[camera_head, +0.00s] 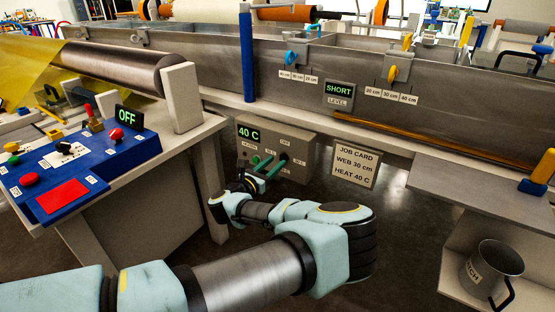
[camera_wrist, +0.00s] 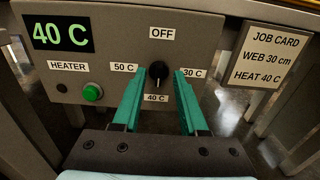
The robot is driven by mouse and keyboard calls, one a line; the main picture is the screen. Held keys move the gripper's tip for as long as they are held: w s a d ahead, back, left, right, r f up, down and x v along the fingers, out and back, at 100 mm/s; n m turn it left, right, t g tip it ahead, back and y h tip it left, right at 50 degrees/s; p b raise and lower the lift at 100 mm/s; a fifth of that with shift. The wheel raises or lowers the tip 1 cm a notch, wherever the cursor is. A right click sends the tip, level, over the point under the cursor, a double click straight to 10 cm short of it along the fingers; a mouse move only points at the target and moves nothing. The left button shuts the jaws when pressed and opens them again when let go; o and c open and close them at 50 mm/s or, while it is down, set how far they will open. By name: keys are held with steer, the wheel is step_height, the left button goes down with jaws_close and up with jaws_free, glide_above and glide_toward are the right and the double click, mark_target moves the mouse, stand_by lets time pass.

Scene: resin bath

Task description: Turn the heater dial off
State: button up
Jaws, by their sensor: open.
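The heater box (camera_head: 300,145) is a grey panel below the bath; in the wrist view (camera_wrist: 215,60) its display reads 40 C. Its black round dial (camera_wrist: 158,72) has a light pointer mark aimed down toward the 40 C label. OFF is printed above the dial, 50 C to its left and 30 C to its right. My gripper (camera_wrist: 158,84) is open, with one green finger on each side of the dial in the picture. I cannot tell whether the fingers touch it.
A green button (camera_wrist: 92,93) sits at the box's lower left. A job card (camera_head: 357,165) hangs right of the box and reads WEB 30 cm, HEAT 40 C. A blue control console (camera_head: 130,150) stands left; a metal jug (camera_head: 490,270) sits on a shelf at right.

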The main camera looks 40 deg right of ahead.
steer(key=shift+x, duration=1.3)
steer(key=shift+c, duration=0.4)
jaws_close()
